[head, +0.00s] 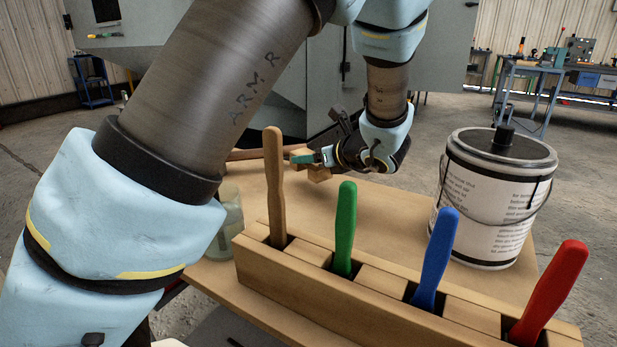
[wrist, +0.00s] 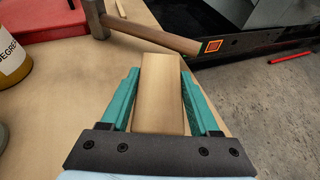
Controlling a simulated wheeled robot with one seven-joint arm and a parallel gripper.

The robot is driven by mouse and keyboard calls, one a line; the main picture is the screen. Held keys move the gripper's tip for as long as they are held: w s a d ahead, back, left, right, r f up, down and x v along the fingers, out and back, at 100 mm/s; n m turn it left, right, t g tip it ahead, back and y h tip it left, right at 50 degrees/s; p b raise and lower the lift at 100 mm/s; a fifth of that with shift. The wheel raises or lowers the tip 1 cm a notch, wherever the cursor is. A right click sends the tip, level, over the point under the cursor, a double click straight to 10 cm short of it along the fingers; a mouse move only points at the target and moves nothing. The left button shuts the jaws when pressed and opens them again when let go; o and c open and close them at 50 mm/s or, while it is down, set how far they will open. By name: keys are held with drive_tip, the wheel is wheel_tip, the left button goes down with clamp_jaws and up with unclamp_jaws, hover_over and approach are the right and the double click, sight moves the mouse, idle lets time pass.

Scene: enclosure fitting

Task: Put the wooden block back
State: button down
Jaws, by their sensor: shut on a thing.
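The wooden block (wrist: 161,95) is a pale, plain rectangular piece between the two teal fingers of my gripper (wrist: 159,74) in the wrist view. My gripper is shut on its two long sides. In the head view my gripper (head: 307,158) is over the far part of the table, beyond the rack, and a small part of the block (head: 319,173) shows beside the fingers. I cannot tell whether the block touches the tabletop.
A long wooden rack (head: 300,288) holds upright wooden, green, blue and red handles in front. A white lidded bucket (head: 487,200) stands right; a translucent jar (head: 232,215) is left. A hammer (wrist: 150,36) lies beyond the block. Tabletop (head: 375,215) between rack and bucket is clear.

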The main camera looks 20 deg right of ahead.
drive_tip(key=shift+f, duration=2)
drive_tip(key=shift+f+b, duration=0.1)
drive_tip(key=shift+b, duration=0.2)
drive_tip(key=shift+f, duration=0.15)
drive_tip(key=shift+c, duration=0.6)
unclamp_jaws()
drive_tip(key=shift+r, duration=0.3)
drive_tip(key=p+v, duration=0.1)
drive_tip(key=v, duration=1.1)
